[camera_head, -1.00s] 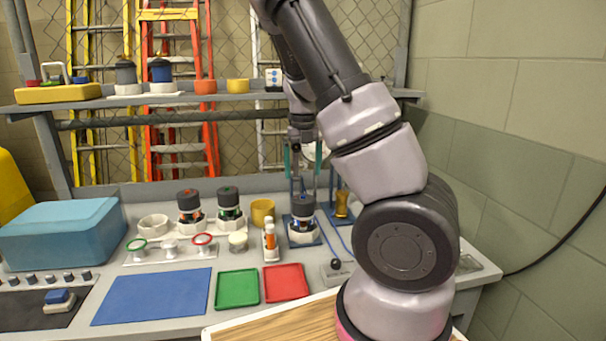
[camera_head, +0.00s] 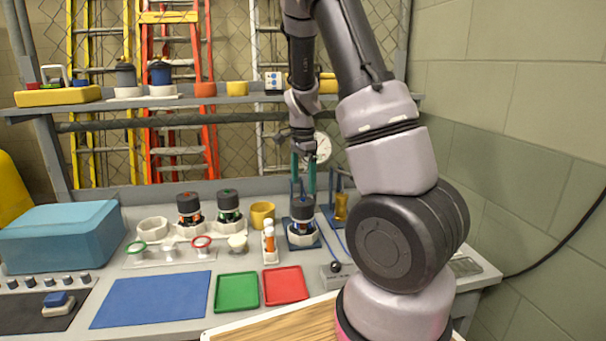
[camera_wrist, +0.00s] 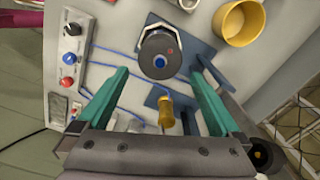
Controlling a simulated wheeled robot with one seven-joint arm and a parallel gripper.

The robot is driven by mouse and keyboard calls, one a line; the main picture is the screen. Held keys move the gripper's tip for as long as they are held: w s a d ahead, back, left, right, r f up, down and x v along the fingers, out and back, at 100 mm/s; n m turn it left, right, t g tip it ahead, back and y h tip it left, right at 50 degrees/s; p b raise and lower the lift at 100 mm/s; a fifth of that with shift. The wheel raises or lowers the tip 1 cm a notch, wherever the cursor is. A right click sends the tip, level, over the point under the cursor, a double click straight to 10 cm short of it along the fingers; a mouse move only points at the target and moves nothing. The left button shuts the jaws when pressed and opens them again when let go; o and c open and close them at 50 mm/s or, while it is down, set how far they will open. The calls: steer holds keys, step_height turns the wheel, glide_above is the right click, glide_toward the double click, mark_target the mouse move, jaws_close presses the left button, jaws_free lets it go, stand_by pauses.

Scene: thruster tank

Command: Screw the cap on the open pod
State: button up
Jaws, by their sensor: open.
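A pod (camera_head: 301,228) stands upright in a white holder on a blue stand at the back right of the bench. A dark round cap (camera_head: 302,207) with a blue centre sits on top of it. The wrist view shows this cap (camera_wrist: 160,53) from above; how tightly it is seated cannot be told. My gripper (camera_head: 303,192) is open, its two teal fingers pointing down over the capped pod. In the wrist view my gripper (camera_wrist: 158,85) holds nothing; the cap lies beyond the line between the fingertips.
Two dark-topped pods, one marked red (camera_head: 188,207) and one green (camera_head: 229,204), stand to the left. A yellow cup (camera_head: 262,214) is close left of the pod. A blue stand with a yellow cylinder (camera_head: 341,207) is close right. The blue mat (camera_head: 150,299) is bare.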

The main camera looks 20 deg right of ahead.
mark_target(303, 198)
step_height(303, 198, down, 9)
steer(key=shift+r, duration=0.2)
steer(key=c, duration=1.1)
steer(key=o, duration=0.4)
steer(key=shift+c, duration=1.3)
steer(key=m, duration=0.4)
steer(key=shift+m, duration=0.3)
steer(key=m, duration=0.4)
steer(key=shift+m, duration=0.4)
steer(key=o, duration=1)
steer(key=shift+c, duration=0.2)
